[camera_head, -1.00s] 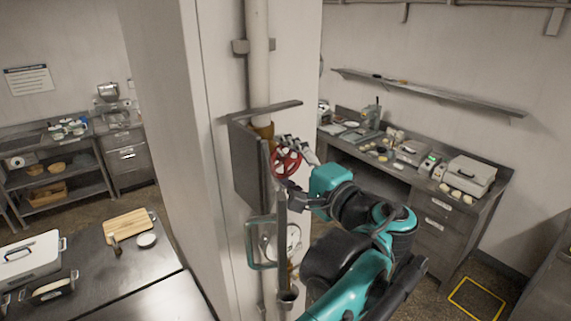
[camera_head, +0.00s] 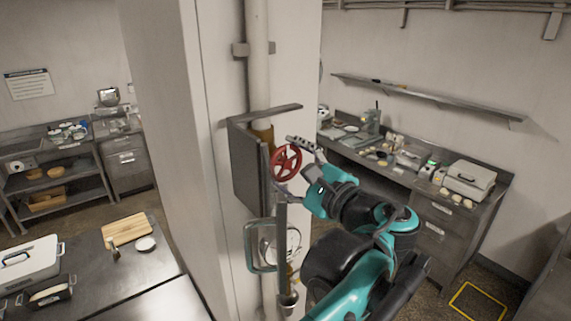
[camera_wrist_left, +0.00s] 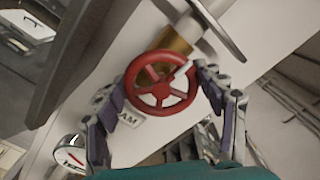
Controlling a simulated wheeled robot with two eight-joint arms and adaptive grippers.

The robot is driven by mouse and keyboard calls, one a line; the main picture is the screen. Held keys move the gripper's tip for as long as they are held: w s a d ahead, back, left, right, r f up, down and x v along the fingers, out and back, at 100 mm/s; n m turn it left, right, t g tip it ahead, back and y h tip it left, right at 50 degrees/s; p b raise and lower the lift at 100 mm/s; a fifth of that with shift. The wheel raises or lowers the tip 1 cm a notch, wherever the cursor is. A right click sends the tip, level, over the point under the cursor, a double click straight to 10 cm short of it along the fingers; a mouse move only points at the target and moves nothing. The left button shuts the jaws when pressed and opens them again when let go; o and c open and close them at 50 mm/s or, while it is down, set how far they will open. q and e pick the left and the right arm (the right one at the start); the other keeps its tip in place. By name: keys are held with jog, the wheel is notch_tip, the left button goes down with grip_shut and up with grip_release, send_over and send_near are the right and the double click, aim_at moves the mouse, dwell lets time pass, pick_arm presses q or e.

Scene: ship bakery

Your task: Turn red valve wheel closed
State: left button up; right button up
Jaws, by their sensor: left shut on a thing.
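The red valve wheel (camera_head: 286,162) is a small spoked handwheel on a brass-coloured valve body (camera_head: 263,133), under a vertical pale pipe (camera_head: 258,60) on the white column. My left gripper (camera_head: 289,164) is at the wheel, one finger at its upper edge and one at its lower edge. In the left wrist view the wheel (camera_wrist_left: 162,83) faces the camera, and the fingers of the gripper (camera_wrist_left: 160,82) close around opposite sides of its rim. The gripper is shut on the wheel. My right gripper is not in view.
A grey metal plate (camera_head: 248,170) stands just left of the wheel, with a ledge (camera_head: 262,114) above it. A counter with bakery items stands behind at right.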

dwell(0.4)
pick_arm(q)
jog(key=o, duration=1.1)
jog(key=shift+o, duration=0.3)
jog(key=shift+w, duration=0.1)
jog(key=v, duration=1.2)
